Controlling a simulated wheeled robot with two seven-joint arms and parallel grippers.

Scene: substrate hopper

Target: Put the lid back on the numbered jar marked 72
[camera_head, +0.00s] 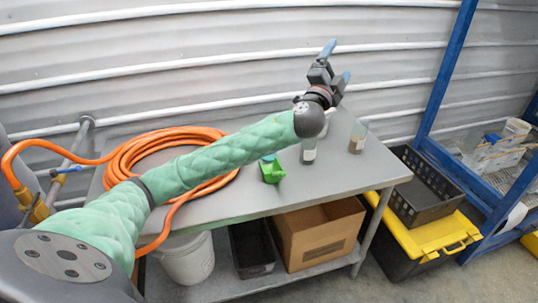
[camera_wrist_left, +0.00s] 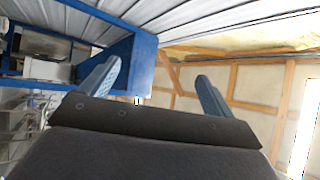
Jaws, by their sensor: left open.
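My left gripper (camera_head: 338,62) is open and empty, raised above the back right of the grey table, with its blue fingers apart. In the left wrist view its two fingers (camera_wrist_left: 157,76) also stand apart with nothing between them. A small clear jar (camera_head: 309,152) with a pale label stands on the table below my gripper. Another clear jar (camera_head: 358,137) with brownish contents stands to its right. The jars' numbers are too small to read, and I cannot make out a loose lid. My left forearm and wrist hide part of the tabletop. My right gripper is not in view.
The grey table (camera_head: 350,178) has an orange hose coil (camera_head: 125,160) on its left and a green object (camera_head: 271,170) near its middle. A black crate (camera_head: 425,195) on a yellow-lidded bin (camera_head: 425,235) stands right of it. A blue rack (camera_head: 447,75) stands further right.

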